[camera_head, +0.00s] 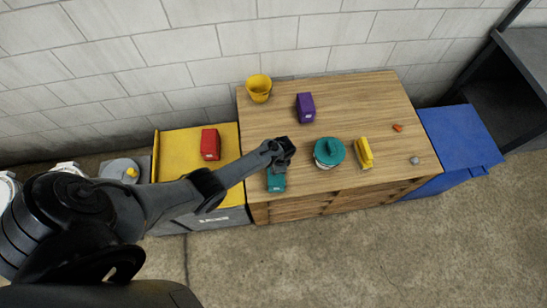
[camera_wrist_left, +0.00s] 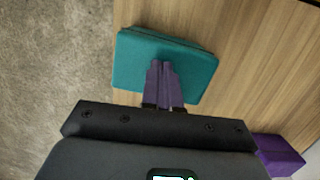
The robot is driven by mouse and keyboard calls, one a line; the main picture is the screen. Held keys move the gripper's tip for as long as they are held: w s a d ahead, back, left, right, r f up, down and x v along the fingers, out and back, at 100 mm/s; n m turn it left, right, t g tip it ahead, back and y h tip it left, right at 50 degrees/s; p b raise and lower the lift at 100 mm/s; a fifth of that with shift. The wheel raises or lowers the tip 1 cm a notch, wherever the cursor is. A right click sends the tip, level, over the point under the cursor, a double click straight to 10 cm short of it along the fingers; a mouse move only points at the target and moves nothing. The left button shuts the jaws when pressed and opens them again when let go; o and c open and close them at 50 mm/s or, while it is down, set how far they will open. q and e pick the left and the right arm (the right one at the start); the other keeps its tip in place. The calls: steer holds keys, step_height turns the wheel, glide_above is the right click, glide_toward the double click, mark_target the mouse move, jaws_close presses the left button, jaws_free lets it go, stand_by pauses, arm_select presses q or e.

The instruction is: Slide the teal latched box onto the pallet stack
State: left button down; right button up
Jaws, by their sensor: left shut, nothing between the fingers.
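The teal latched box (camera_head: 276,183) lies at the front edge of the wooden worktop, left of its middle. It fills the upper middle of the left wrist view (camera_wrist_left: 145,62). My left gripper (camera_head: 280,160) is at the box's far side in the head view. Its purple fingers (camera_wrist_left: 160,65) are shut together with nothing between them and overlap the box in the left wrist view; I cannot tell whether they touch it. A yellow-topped low unit (camera_head: 178,142) stands left of the worktop; I cannot tell whether it is the pallet stack. My right gripper is not in view.
The worktop (camera_head: 355,105) also bears a yellow bucket (camera_head: 259,87), a purple box (camera_head: 305,107), a teal lidded pot (camera_head: 330,152) and a yellow object (camera_head: 364,153). A red box (camera_head: 210,144) sits on the yellow top. A blue bin (camera_head: 462,140) stands right.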

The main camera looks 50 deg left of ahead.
arm_select(q)
steer(key=shift+w+a+r, duration=0.1)
steer(key=shift+a+r, duration=0.05)
steer(key=shift+a, duration=0.15)
steer(key=shift+w+a+b, duration=0.15)
steer(key=shift+w+b, duration=0.55)
steer(key=shift+w, duration=0.45)
steer(key=w+d+b, duration=0.5)
steer(key=w+b, duration=0.1)
steer(key=w, duration=0.2)
steer(key=shift+d, duration=0.35)
